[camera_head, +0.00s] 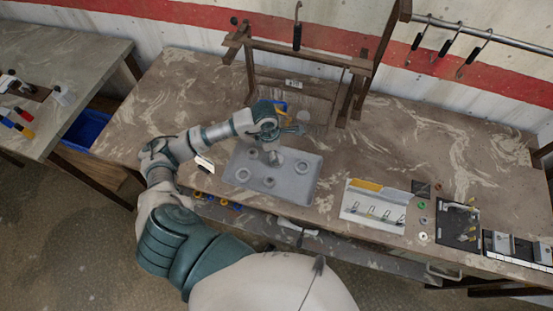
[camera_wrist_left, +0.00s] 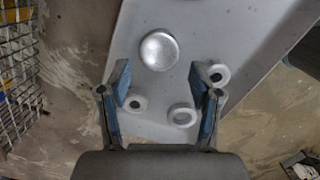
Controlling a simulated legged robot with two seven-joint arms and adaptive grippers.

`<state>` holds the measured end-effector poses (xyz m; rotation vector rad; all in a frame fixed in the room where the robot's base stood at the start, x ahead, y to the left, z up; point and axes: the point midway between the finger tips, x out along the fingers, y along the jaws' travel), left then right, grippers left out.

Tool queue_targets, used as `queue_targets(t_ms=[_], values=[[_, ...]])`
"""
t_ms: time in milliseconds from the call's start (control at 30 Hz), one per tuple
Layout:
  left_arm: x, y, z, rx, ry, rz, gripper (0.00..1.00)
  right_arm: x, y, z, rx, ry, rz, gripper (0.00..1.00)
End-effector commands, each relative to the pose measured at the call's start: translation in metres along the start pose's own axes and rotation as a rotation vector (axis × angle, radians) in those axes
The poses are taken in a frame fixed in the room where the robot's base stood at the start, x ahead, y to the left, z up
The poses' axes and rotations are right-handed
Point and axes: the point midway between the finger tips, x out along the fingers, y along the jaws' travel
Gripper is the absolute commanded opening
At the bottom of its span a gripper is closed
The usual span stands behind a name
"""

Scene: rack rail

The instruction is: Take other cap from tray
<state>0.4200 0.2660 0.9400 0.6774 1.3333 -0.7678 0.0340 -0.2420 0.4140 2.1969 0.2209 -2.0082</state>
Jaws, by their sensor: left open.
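The grey tray (camera_head: 309,186) lies on the worktop below my left arm. It also fills the middle of the left wrist view (camera_wrist_left: 215,30). A silver domed cap (camera_wrist_left: 159,50) sits on the tray, just beyond my left fingertips in that view. Several pale round pieces with holes lie on the tray, among them one ring (camera_wrist_left: 182,115) between my fingers. My left gripper (camera_wrist_left: 160,75) is open and empty above the tray, its fingers either side of these pieces. In the head view my left gripper (camera_head: 290,132) is over the tray's far edge. My right gripper is not in view.
A brown rack frame (camera_head: 290,45) stands behind the tray. A wire basket (camera_wrist_left: 17,75) shows at the left of the wrist view. A white holder with a yellow piece (camera_head: 375,203) and a dark fixture (camera_head: 456,222) stand to the right. Worktop between rack and holder is clear.

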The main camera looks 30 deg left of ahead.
Motion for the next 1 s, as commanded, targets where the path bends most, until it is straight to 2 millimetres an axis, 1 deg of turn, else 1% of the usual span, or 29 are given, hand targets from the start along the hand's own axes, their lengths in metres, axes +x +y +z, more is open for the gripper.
queue_targets(t_ms=[200, 300, 400, 567, 667, 700, 733, 767, 1000], values=[[0.033, 0.002, 0.0, -0.001, 0.002, -0.003, 0.64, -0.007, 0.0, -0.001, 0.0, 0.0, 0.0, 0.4], [0.044, 0.003, 0.001, -0.001, 0.001, -0.002, 0.64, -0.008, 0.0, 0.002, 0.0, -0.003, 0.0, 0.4], [0.048, 0.003, 0.001, -0.001, 0.001, 0.0, 0.64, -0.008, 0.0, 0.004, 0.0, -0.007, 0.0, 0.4], [0.048, 0.003, 0.0, 0.0, 0.001, 0.0, 0.64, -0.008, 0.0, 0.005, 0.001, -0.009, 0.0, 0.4], [0.048, 0.003, 0.0, 0.0, 0.001, 0.0, 0.41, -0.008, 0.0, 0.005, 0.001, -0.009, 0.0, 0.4], [0.048, 0.003, 0.0, 0.0, 0.001, 0.0, 0.31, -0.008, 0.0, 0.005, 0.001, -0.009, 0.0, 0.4], [0.048, 0.003, 0.0, 0.0, 0.001, 0.0, 0.24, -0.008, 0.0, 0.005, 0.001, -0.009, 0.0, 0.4], [0.048, 0.003, 0.0, 0.0, 0.001, 0.0, 0.21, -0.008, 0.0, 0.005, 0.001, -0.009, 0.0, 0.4], [0.048, 0.003, 0.0, 0.0, 0.001, 0.0, 0.21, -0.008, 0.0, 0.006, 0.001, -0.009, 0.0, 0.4]])
